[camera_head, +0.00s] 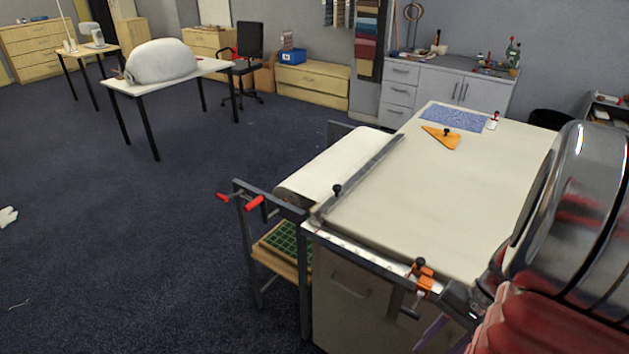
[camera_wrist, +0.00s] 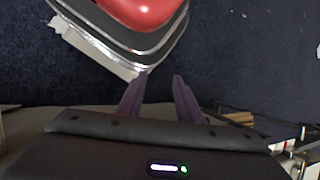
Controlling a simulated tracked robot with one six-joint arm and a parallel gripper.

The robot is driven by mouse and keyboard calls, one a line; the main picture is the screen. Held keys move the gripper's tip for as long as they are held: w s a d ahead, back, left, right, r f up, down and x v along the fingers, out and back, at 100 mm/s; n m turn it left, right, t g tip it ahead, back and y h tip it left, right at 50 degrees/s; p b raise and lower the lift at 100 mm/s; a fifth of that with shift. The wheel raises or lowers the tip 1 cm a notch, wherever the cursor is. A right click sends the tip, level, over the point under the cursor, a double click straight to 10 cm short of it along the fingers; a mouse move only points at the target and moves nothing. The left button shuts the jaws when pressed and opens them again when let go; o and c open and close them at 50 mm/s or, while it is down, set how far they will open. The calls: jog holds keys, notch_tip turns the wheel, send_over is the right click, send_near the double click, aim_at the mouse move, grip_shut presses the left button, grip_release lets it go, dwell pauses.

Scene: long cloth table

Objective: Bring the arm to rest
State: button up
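My gripper (camera_wrist: 159,77) shows in the wrist view as two purple fingers standing apart, with nothing between them. Dark blue carpet lies behind them. In the head view, chrome and red ribbed parts of my own body fill the right edge, close to the near right side of the long cloth table (camera_head: 455,190). A small purple shape shows low beside the table's near edge; I cannot tell whether it is a finger.
An orange clamp (camera_head: 424,278) grips the table's near edge. A metal bar (camera_head: 365,175) crosses the table beside a white cloth roll (camera_head: 335,165). An orange triangle (camera_head: 440,138) and blue patterned cloth (camera_head: 454,118) lie at the far end. Carpet on the left is mostly clear.

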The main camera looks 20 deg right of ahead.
jog(key=w+a+r+n+t+h, duration=0.2)
jog(key=w+a+r+n+h, duration=0.45)
jog(key=r, duration=0.35)
jog(key=w+a+r+n+t, duration=0.1)
jog(key=a+r+n, duration=0.1)
jog(key=a+r, duration=0.2)
jog(key=w+a+r+n+t+y, duration=0.1)
jog(key=a+r, duration=0.4)
jog(key=a, duration=0.5)
jog(key=shift+a+n+t, duration=0.2)
jog(key=shift+n+t, duration=0.6)
jog(key=shift+n, duration=0.45)
jog(key=shift+r, duration=0.1)
